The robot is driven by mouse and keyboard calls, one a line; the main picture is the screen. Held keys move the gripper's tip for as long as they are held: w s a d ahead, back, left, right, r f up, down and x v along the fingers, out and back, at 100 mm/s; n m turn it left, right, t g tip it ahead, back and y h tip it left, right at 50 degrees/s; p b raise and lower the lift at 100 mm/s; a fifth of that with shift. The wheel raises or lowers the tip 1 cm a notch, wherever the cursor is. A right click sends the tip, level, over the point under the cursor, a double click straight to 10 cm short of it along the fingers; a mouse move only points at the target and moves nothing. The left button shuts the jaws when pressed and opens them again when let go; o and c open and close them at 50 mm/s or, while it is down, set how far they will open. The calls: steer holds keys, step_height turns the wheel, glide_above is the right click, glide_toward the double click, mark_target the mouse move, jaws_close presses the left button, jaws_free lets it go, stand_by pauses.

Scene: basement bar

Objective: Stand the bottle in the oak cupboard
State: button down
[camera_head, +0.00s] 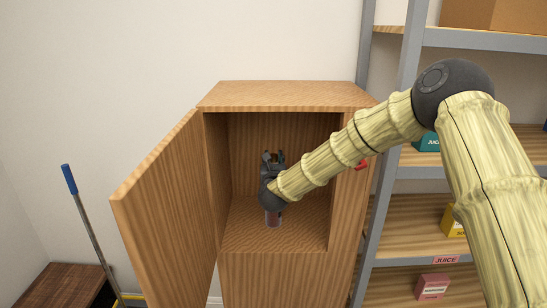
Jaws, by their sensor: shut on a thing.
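The oak cupboard (288,95) stands against the wall with its door (165,205) swung open to the left. My arm reaches in from the right, and my gripper (273,158) is inside the open compartment, shut on the bottle. The bottle looks upright. My wrist hides its middle, and I cannot tell whether its base touches the floor.
A grey metal shelf unit (389,160) stands right of the cupboard, holding a teal box (428,141), a yellow box (453,222) and a pink box (433,287). A blue-handled pole (88,225) leans at the left. The compartment has free floor on both sides of the bottle.

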stand_by(0.3)
steer(key=c, duration=1.1)
jaws_free()
steer(key=shift+s+f+b, duration=0.15)
steer(key=shift+s+b, duration=0.15)
steer(key=shift+s, duration=0.05)
steer(key=shift+s+b, duration=2.05)
steer(key=shift+s, duration=3.65)
